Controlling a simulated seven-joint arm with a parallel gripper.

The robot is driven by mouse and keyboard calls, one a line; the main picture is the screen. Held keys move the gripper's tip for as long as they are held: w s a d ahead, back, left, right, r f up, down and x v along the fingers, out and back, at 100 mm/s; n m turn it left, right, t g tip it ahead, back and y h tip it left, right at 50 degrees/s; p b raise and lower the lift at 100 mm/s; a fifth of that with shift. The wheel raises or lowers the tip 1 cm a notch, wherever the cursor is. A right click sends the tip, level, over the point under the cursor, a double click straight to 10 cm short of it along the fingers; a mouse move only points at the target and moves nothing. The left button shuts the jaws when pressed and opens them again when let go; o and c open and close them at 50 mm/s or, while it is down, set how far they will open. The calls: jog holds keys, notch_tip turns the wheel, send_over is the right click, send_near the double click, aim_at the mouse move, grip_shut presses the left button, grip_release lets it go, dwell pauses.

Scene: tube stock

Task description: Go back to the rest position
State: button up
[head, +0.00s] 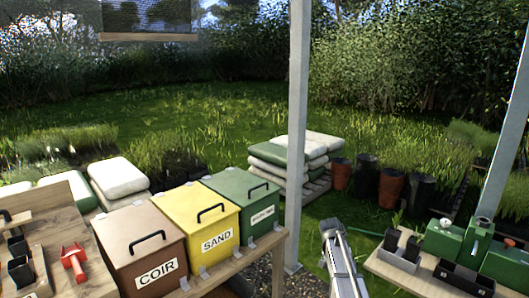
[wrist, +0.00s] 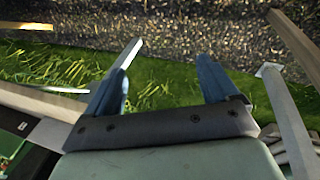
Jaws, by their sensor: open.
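My gripper shows in the wrist view (wrist: 160,82) with its two blue fingers wide apart and nothing between them. Behind the gap are grass and a dark speckled surface, and neither finger touches anything. In the head view a grey part of my arm rises from the bottom edge, in the gap between the two benches; I cannot make out the fingers there. The left bench (head: 232,266) carries a brown COIR box (head: 125,248), a yellow SAND box (head: 190,222) and a green box (head: 235,195), all with lids closed.
A red tool (head: 73,262) lies left of the boxes. The right bench (head: 400,276) holds green containers (head: 443,240) and black pots. A metal post (head: 297,130) stands between the benches. Stacked bags (head: 280,155) and several tall pots (head: 391,187) stand behind on the grass.

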jog(key=s+a+f+n+g+y, duration=0.1)
jog(key=s+a+f+n+g, duration=0.15)
jog(key=s+f, duration=0.95)
jog(key=s+a+f+n+g+y, duration=0.1)
jog(key=s+a+f, duration=0.3)
jog(key=s+f, duration=0.85)
jog(key=s+a+f+n+g, duration=0.1)
jog(key=s+f, duration=0.2)
jog(key=s, duration=0.6)
jog(key=s+a+f+n+g+y, duration=0.1)
jog(key=s+a+f, duration=0.1)
jog(key=s, duration=0.8)
jog(key=s+a+f+n+g, duration=0.1)
jog(key=s+f, duration=0.3)
jog(key=s, duration=0.5)
jog(key=shift+s+a+y, duration=0.25)
jog(key=shift+a+y, duration=0.05)
jog(key=shift+a, duration=0.35)
jog(key=shift+f, duration=0.1)
